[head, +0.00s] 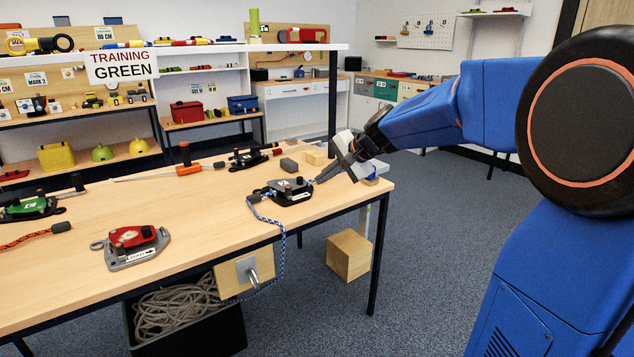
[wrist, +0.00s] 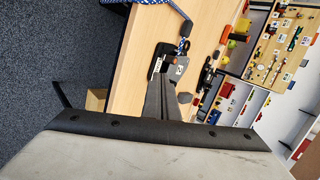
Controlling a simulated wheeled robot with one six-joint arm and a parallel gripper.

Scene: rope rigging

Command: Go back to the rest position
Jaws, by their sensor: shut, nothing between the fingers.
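My gripper (head: 318,180) is shut and empty. It reaches from the right over the table's right end, its fingertips close to a black rope device (head: 285,191) on the table. In the wrist view the shut fingers (wrist: 161,82) point at that device (wrist: 160,62), partly covering it; I cannot tell whether they touch. A blue and white rope (head: 281,238) runs from the device over the table's front edge and hangs below. It also shows in the wrist view (wrist: 183,40).
The wooden table (head: 210,230) also bears a red device (head: 133,243), a green device (head: 30,207), an orange-handled tool (head: 188,169) and small blocks. A wooden cube (head: 349,255) and a black bin (head: 190,330) of rope stand below. Carpet at the right is clear.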

